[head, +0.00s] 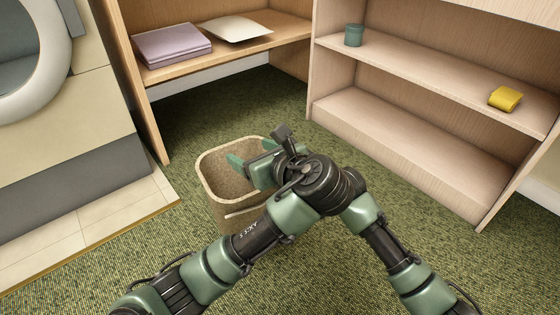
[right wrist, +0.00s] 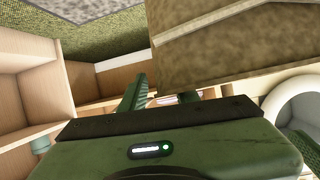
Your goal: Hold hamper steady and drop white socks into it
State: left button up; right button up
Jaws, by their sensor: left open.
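The hamper (head: 213,199), a beige woven bin with a pale rim, stands upright on the green carpet in the head view. My left gripper (head: 250,160) is over the hamper's opening, with its green fingers open. I see nothing held in it. My right gripper is mostly hidden behind the meeting arm links in the head view. In the right wrist view its green finger (right wrist: 135,95) shows beside the mottled hamper wall (right wrist: 235,55). I cannot tell whether it grips the wall. I cannot make out any white socks, and the hamper's inside is partly covered.
The right shelf unit holds a teal cup (head: 353,35) and a yellow object (head: 505,98). A front-loading machine (head: 50,110) stands at left. Carpet behind the hamper is clear.

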jog(key=v, duration=1.2)
jog(key=shift+d, duration=0.1)
